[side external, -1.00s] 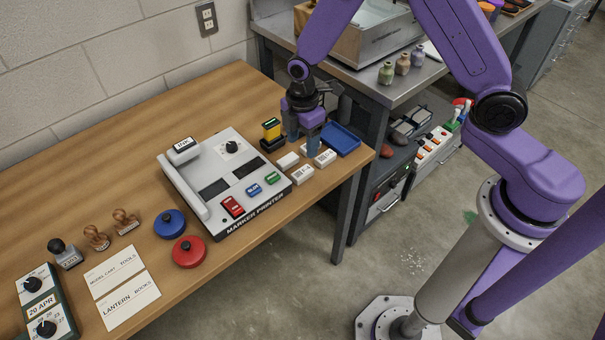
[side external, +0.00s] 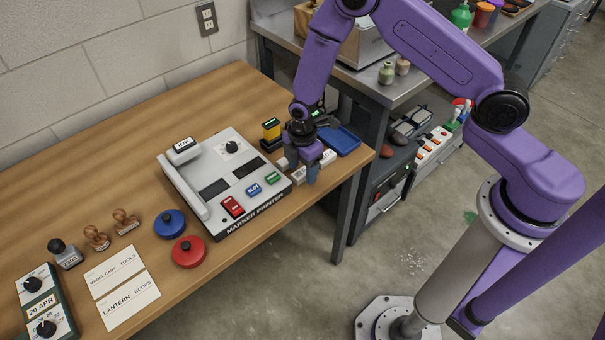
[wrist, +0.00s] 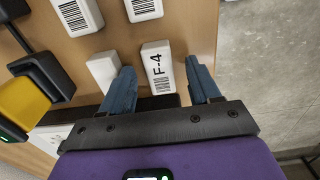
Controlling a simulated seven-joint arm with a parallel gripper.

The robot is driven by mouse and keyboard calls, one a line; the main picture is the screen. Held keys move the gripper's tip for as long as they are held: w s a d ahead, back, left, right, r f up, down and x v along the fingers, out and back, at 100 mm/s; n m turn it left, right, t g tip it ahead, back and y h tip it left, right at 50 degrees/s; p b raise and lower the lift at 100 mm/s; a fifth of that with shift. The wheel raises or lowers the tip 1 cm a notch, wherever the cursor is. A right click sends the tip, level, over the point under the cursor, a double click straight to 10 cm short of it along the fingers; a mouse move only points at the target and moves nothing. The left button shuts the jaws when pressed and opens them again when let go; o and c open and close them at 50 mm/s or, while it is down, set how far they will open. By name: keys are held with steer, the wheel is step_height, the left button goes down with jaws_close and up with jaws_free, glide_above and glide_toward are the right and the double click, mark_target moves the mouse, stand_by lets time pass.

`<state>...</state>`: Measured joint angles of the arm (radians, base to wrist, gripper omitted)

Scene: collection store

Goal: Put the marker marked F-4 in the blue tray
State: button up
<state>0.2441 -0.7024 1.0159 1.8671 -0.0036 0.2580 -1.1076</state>
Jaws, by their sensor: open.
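The marker labelled F-4 (wrist: 156,68) is a white block with black lettering and a barcode. It lies on the wooden table in the wrist view, between the fingertips of my gripper (wrist: 160,80). The fingers stand apart on its left and right, with gaps showing. In the side external view my gripper (side external: 299,172) is low over the group of white markers near the table's right end and hides part of them. The blue tray (side external: 345,143) lies behind and to the right of my gripper, at the table's far right corner; I see nothing in it.
A plain white marker (wrist: 103,70) lies just left of F-4. Barcoded markers (wrist: 143,9) lie beyond it. A yellow-and-black device (side external: 270,131) and the marker printer (side external: 218,165) stand to the left. The table's edge is close on the right in the wrist view.

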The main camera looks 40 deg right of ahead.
steer(key=shift+f, duration=0.1)
steer(key=shift+c, duration=0.3)
jaws_close()
steer(key=shift+r, duration=0.2)
